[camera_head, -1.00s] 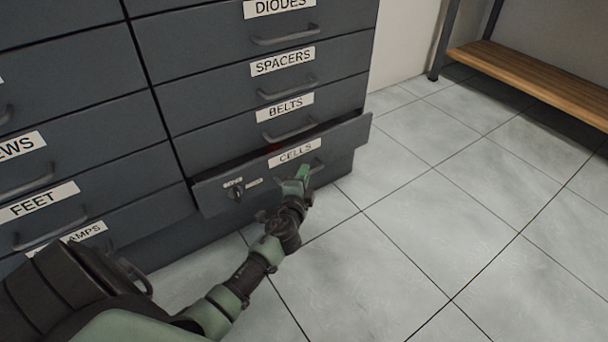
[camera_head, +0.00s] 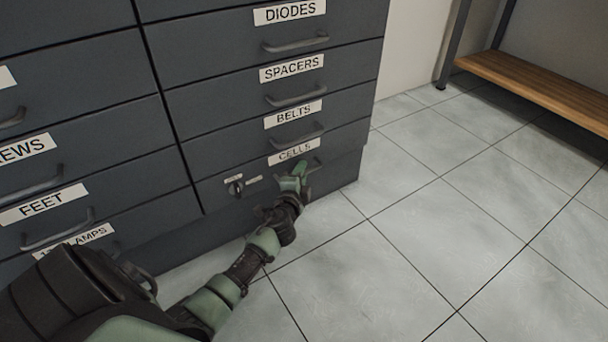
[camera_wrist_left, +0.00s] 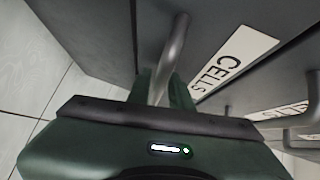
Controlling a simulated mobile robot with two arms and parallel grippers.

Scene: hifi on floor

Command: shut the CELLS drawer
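The CELLS drawer (camera_head: 215,190) is the lowest drawer in the right column of the dark grey cabinet. Its front looks flush or almost flush with the drawers above; a very small gap cannot be ruled out. Its white CELLS label (camera_head: 293,151) also shows in the left wrist view (camera_wrist_left: 233,62). My left gripper (camera_head: 298,178) is at the drawer's bar handle (camera_wrist_left: 174,42). In the left wrist view the bar runs between the two green fingers, which look closed around it. My right gripper is not in view.
A dark knob (camera_head: 236,188) with small labels sits on the drawer's left part. The BELTS drawer (camera_head: 225,138) above and the FEET drawer (camera_head: 120,190) to the left look shut. Tiled floor (camera_head: 430,230) is clear at right; a wooden bench shelf (camera_head: 540,90) stands beyond.

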